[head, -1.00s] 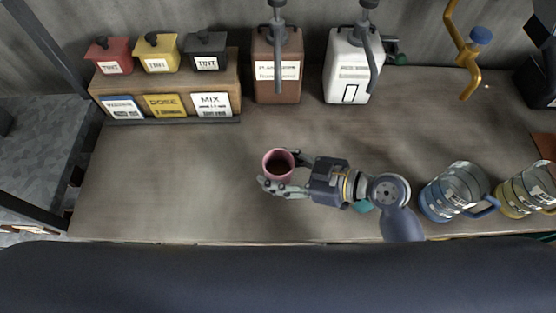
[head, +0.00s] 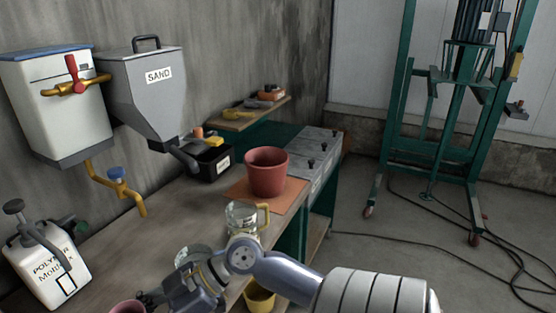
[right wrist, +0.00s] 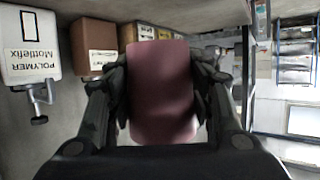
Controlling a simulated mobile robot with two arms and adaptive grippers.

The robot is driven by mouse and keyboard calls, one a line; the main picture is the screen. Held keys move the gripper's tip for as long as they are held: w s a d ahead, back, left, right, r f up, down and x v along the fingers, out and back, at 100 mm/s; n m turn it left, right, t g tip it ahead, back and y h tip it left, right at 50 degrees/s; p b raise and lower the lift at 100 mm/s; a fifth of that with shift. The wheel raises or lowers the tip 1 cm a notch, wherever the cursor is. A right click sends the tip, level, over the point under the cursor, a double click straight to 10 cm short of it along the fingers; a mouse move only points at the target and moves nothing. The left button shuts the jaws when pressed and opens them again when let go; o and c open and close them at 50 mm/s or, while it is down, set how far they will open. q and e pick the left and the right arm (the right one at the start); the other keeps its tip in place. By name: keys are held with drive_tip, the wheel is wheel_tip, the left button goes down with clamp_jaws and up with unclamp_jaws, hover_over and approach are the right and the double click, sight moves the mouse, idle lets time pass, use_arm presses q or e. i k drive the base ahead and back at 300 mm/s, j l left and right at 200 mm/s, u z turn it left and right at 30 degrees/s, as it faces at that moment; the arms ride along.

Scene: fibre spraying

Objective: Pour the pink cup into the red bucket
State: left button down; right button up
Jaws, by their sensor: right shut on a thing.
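My right gripper (right wrist: 162,95) is shut on the cup, at the lower left of the head view and well short of the bucket. The cup's contents are hidden. My left gripper is not in view.
Clear jugs (head: 242,217) stand on the bench between my right arm and the bucket. A sand hopper (head: 150,95) hangs on the wall above a black bin (head: 212,160). A white polymer jug (head: 48,268) is at left. A green frame (head: 450,110) stands beyond open floor.

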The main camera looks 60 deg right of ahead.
sight(267, 173)
drive_tip(key=i+l+z, duration=0.1)
drive_tip(key=z, duration=1.9)
